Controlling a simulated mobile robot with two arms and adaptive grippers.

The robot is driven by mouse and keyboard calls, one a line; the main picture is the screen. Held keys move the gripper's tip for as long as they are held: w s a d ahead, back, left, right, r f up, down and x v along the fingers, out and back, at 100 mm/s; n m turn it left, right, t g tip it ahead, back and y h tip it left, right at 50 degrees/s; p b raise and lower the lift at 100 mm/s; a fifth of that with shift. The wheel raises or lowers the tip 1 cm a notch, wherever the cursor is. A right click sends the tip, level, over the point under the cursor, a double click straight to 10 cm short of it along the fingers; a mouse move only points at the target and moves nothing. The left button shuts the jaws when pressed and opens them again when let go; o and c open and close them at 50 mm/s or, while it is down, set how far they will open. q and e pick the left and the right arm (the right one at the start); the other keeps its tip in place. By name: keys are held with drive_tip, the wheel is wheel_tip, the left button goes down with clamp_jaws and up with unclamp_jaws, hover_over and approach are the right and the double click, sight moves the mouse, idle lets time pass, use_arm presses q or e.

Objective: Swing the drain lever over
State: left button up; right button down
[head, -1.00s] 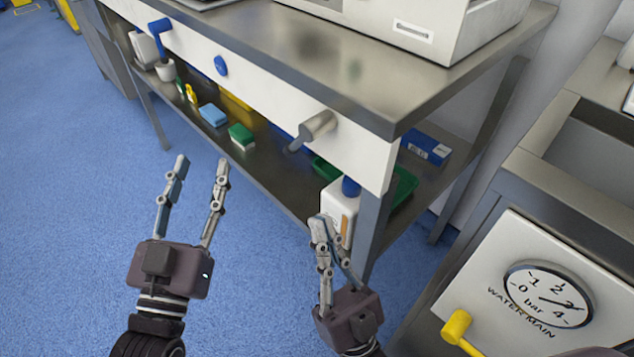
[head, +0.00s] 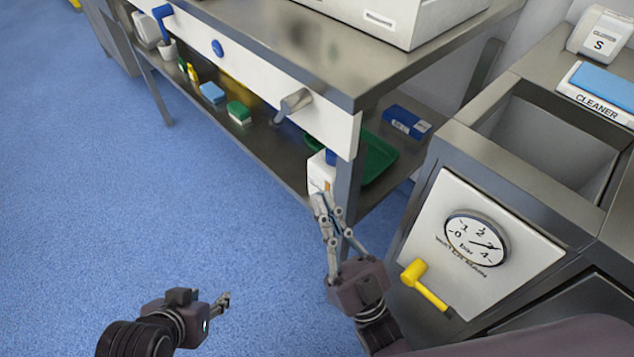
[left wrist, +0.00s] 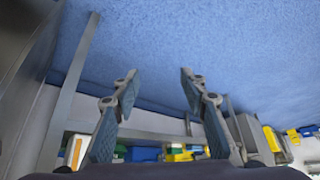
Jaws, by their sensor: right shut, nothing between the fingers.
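Three levers show in the head view, and no readable label tells which is the drain lever. A grey lever (head: 293,103) sticks out of the white front panel (head: 240,65) of the steel table. A blue lever (head: 163,22) is at that panel's far left end. A yellow lever (head: 424,284) sits below the gauge on the right-hand panel (head: 510,270). My left gripper (head: 224,302) is low over the floor, seen edge-on, away from all levers. The left wrist view shows its fingers (left wrist: 157,82) apart and empty. My right gripper (head: 323,200) is shut and empty, near the table leg.
The shelf (head: 265,150) under the table holds sponges, bottles and a green tray (head: 375,158). A white container (head: 318,172) stands behind my right gripper. A steel sink (head: 550,135) and a round gauge (head: 476,240) are at right. The blue floor (head: 130,220) is clear.

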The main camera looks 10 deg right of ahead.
sight(281, 121)
use_arm(q)
drive_tip(key=shift+w+d+r+t+b, duration=0.15)
drive_tip(key=shift+w+r+t, duration=0.15)
drive_tip(key=shift+w, duration=0.25)
drive_tip(key=shift+w+d+r+t+b, duration=0.1)
drive_tip(key=shift+w+d+r+t, duration=0.15)
drive_tip(key=shift+w, duration=0.3)
drive_tip(key=shift+w+d+r+t+b, duration=0.1)
drive_tip(key=shift+w+r+t, duration=0.2)
drive_tip(key=shift+w, duration=0.25)
use_arm(e)
drive_tip(key=shift+w+a+f+x, duration=0.15)
drive_tip(key=shift+w+f+x, duration=0.15)
drive_tip(key=shift+x, duration=1.55)
drive_tip(key=shift+w+a+f+x, duration=0.15)
drive_tip(key=shift+w+f+x, duration=0.15)
drive_tip(key=shift+x, duration=1.6)
drive_tip(key=shift+w+a+f+x, duration=0.25)
drive_tip(key=shift+f+x, duration=0.1)
drive_tip(key=shift+x, duration=1.5)
use_arm(q)
drive_tip(key=shift+w, duration=0.15)
use_arm(e)
drive_tip(key=shift+d, duration=0.1)
